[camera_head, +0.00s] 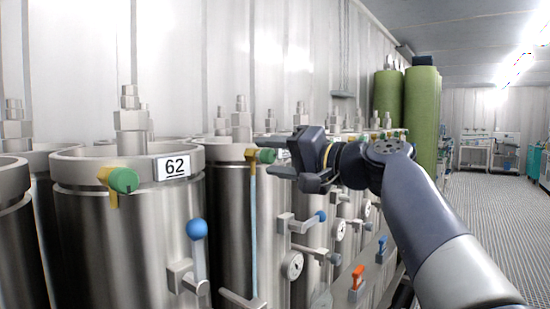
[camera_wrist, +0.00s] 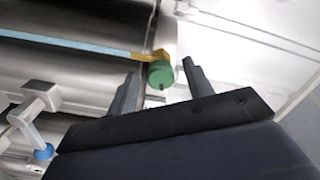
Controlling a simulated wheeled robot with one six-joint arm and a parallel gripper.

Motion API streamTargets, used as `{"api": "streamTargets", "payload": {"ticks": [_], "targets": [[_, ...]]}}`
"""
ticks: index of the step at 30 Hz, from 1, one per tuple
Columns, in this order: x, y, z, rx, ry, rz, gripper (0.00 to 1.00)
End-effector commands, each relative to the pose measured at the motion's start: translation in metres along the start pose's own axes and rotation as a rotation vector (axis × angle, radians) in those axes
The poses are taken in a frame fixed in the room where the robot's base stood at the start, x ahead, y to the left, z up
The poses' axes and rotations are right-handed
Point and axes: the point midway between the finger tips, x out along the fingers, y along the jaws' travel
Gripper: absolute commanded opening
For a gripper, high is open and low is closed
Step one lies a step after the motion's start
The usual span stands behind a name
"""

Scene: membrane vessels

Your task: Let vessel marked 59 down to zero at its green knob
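A green knob (camera_head: 265,155) sits on a yellow fitting at the rim of the second steel vessel (camera_head: 228,205). My gripper (camera_head: 272,158) is right at this knob, its fingers pointing left toward it. In the wrist view the green knob (camera_wrist: 160,74) shows between the tips of my open gripper (camera_wrist: 160,72), with a gap on each side. I cannot read a number 59 anywhere; this vessel's plate is mostly hidden behind my gripper.
The nearest vessel, with plate 62 (camera_head: 172,166), has its own green knob (camera_head: 124,180) and a blue-ended lever (camera_head: 197,229). Gauges (camera_head: 293,265) and levers (camera_head: 300,223) stick out below my gripper. Tall green cylinders (camera_head: 421,110) stand behind. The aisle (camera_head: 500,205) at right is clear.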

Motion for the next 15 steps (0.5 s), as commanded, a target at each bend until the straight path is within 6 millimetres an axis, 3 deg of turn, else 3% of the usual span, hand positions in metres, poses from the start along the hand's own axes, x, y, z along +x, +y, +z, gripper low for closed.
{"api": "streamTargets", "payload": {"ticks": [8,15], "targets": [[-0.003,0.0,-0.001,0.0,0.002,0.0,0.49],[-0.036,0.0,-0.001,0.0,0.006,0.002,0.49]]}}
